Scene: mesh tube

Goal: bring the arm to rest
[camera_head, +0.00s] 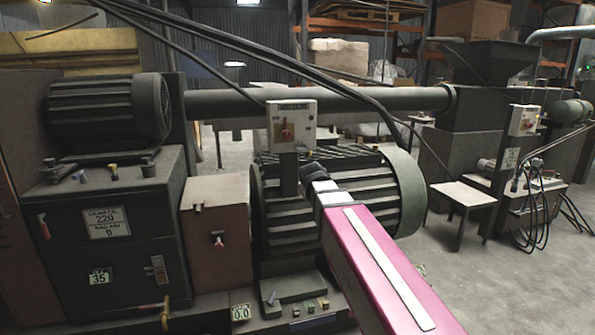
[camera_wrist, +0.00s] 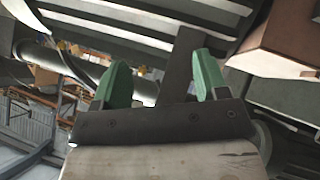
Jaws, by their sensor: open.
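My gripper (camera_wrist: 160,85) shows in the wrist view with its two green fingers apart and nothing between them. Behind the fingers are a dark upright bar and the ribbed side of a machine. In the head view my pink arm (camera_head: 385,270) reaches from the lower right toward the large ribbed motor (camera_head: 405,190). The arm's far end is in front of the motor, close below a grey switch box (camera_head: 291,125) on a post. I cannot tell from the head view whether the arm touches the post or the motor. The gripper fingers are hard to make out there.
A dark cabinet (camera_head: 105,235) with a smaller motor (camera_head: 108,110) stands at the left, beside a brown box (camera_head: 217,232). A long pipe (camera_head: 370,99) and black cables cross above. A small table (camera_head: 463,194) stands at the right. The floor (camera_head: 500,270) at the lower right is clear.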

